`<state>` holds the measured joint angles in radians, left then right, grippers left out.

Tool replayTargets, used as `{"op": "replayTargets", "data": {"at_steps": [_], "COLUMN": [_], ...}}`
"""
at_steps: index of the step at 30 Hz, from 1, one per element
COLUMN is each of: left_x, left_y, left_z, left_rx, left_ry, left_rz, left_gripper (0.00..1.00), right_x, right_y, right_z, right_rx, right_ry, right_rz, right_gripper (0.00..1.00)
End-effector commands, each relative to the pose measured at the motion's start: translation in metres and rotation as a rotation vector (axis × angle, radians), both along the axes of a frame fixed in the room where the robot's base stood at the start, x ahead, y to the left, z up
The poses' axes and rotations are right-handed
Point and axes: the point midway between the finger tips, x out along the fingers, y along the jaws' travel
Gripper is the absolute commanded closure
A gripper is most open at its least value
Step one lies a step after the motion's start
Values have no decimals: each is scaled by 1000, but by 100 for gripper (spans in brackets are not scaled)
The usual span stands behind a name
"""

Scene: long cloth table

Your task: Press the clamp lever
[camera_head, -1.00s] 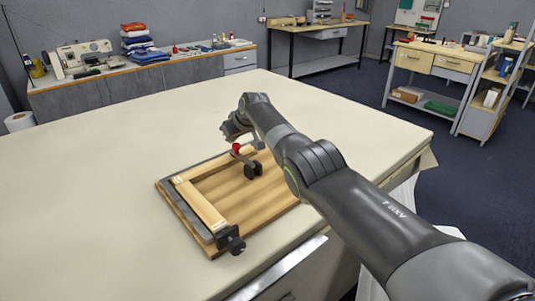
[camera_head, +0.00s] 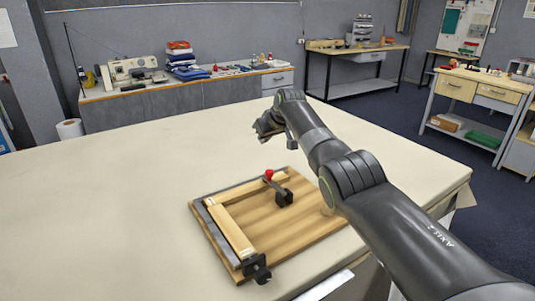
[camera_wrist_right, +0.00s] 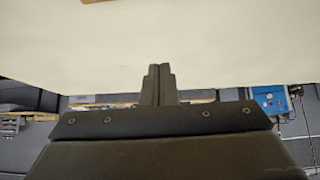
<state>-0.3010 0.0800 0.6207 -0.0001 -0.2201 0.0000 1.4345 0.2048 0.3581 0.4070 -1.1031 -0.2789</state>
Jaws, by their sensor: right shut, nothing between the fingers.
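A toggle clamp (camera_head: 284,197) with a dark base and a red-tipped lever (camera_head: 269,174) sits on a wooden board (camera_head: 310,228) near the table's front edge. The lever leans up and to the left, its red knob raised above the board. My right gripper (camera_head: 268,130) is above and behind the red knob in the head view, apart from it. In the right wrist view its fingers (camera_wrist_right: 158,70) are shut together with nothing between them. That view shows only a sliver of wood at its top edge, not the lever. My left gripper is not in view.
Light wooden strips (camera_head: 232,232) and a dark rail (camera_head: 214,236) form a corner on the board. A second black clamp (camera_head: 256,268) stands at the board's front corner. The cream tabletop (camera_head: 120,210) is bare to the left. A sewing bench (camera_head: 180,102) stands behind.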

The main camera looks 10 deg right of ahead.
Motion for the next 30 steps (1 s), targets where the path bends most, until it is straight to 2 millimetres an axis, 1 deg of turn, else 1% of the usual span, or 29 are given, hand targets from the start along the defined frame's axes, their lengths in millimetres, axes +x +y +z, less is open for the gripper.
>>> {"op": "replayTargets", "data": {"at_steps": [1, 3, 6, 9, 14, 25, 30], "left_x": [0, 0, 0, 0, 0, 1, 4], "left_y": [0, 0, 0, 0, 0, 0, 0], "left_z": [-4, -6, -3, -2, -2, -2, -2], "left_rx": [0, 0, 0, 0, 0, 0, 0], "left_ry": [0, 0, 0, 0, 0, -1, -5], "left_rz": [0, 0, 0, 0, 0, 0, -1], "left_gripper": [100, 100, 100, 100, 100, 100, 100], "right_x": [1, 1, 1, 2, 2, 2, 2], "right_y": [0, 1, 1, 1, 2, 1, 1], "right_z": [10, 23, 34, 41, 46, 46, 46], "right_rx": [0, 0, 0, 0, 1, 0, 0], "right_ry": [-2, -2, 1, 1, 0, 0, 0], "right_rz": [-1, -1, -1, -1, -1, 0, 0], "right_gripper": [100, 100, 100, 100, 100, 100, 100]}}
